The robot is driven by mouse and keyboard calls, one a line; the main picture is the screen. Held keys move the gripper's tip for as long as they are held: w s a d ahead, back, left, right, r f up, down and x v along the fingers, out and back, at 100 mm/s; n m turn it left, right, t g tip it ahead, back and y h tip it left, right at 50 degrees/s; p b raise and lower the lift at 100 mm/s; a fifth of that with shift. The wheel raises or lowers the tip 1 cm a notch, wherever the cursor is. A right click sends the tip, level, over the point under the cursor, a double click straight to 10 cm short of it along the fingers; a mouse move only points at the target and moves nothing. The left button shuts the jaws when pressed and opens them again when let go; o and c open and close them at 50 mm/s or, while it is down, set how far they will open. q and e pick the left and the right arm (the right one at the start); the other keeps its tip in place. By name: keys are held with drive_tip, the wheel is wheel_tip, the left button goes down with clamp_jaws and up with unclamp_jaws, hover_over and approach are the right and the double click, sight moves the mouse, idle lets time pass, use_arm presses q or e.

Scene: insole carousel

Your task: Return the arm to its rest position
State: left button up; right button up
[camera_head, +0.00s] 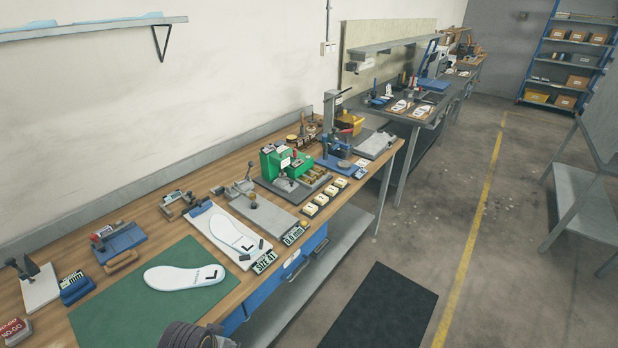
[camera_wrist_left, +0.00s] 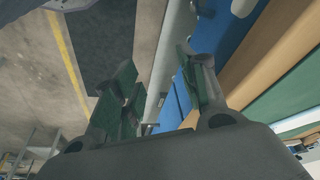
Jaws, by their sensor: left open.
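My left gripper (camera_wrist_left: 158,92) shows in the left wrist view with its two fingers spread apart and nothing between them. Beyond the fingers are the blue drawer front, the wooden table edge and the floor, so it hangs off the front side of the workbench (camera_head: 160,220). In the head view only a dark rounded part of my arm shows at the bottom edge, in front of the green mat (camera_head: 130,315); the gripper fingers are hidden there. My right gripper is in neither view.
A white insole (camera_head: 185,277) lies on the green mat. Another insole (camera_head: 232,234) lies on a white board behind it. A green fixture (camera_head: 285,163) and several small tools stand farther along the bench. A dark floor mat (camera_head: 385,310) and open floor lie to the right.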

use_arm(q)
drive_tip(key=s+f+g, duration=0.1)
drive_tip(key=s+f, duration=0.1)
drive_tip(key=f, duration=1.3)
drive_tip(key=s+f, duration=0.3)
drive_tip(key=f, duration=1.1)
drive_tip(key=s+a+f, duration=0.2)
drive_tip(key=s+f, duration=0.7)
drive_tip(key=s, duration=0.1)
drive_tip(key=s+a+f+g, duration=0.1)
drive_tip(key=s+a+f, duration=0.1)
drive_tip(key=s+f, duration=0.7)
drive_tip(key=shift+s+a+f, duration=0.15)
drive_tip(key=shift+s+f, duration=0.15)
drive_tip(key=shift+s, duration=0.8)
